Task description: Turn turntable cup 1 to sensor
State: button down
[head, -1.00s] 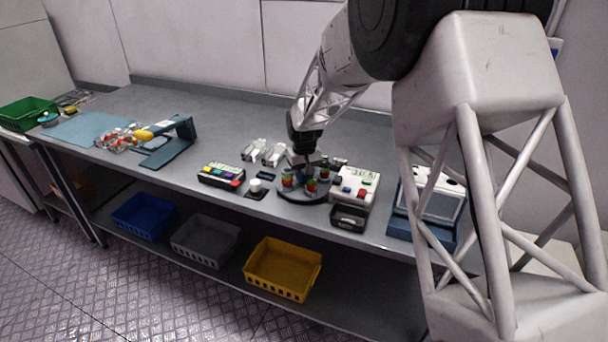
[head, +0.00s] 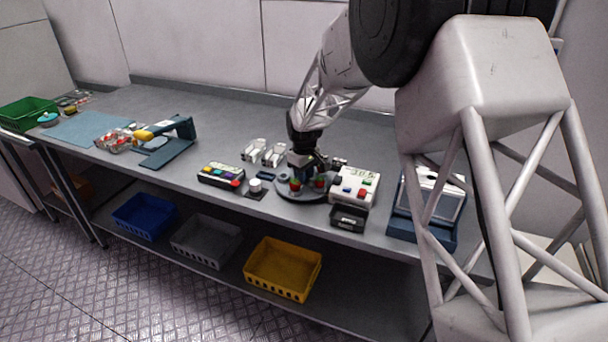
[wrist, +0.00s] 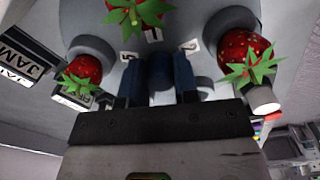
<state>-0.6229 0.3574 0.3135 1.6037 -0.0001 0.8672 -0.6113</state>
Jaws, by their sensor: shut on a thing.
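The round grey turntable (head: 303,198) stands near the table's front edge, and red berries with green leaves show on it. In the wrist view, the berry at cup 1 (wrist: 135,12) is at the top, behind label 1 (wrist: 153,35). Another berry (wrist: 240,52) sits at the right near label 2 (wrist: 190,46), and a third (wrist: 84,70) at the left near label 5 (wrist: 128,56). My gripper (wrist: 160,88) is over the turntable's middle, its blue fingers shut on the dark central knob (wrist: 160,70). I cannot tell which part is the sensor.
A white box with a display and buttons (head: 364,178) stands close at the right, with a dark tray (head: 348,218) before it. A white cylinder on a dark base (head: 255,186) and a colored-button panel (head: 220,177) stand left. White clips (head: 264,152) lie behind.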

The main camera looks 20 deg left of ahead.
jog(key=shift+r+n, duration=0.1)
jog(key=shift+n, duration=1.8)
jog(key=c, duration=0.9)
grip_release()
jog(key=shift+o, duration=0.2)
jog(key=shift+r, duration=0.1)
jog(key=shift+r, duration=3.75)
notch_tip(320, 180, up, 11)
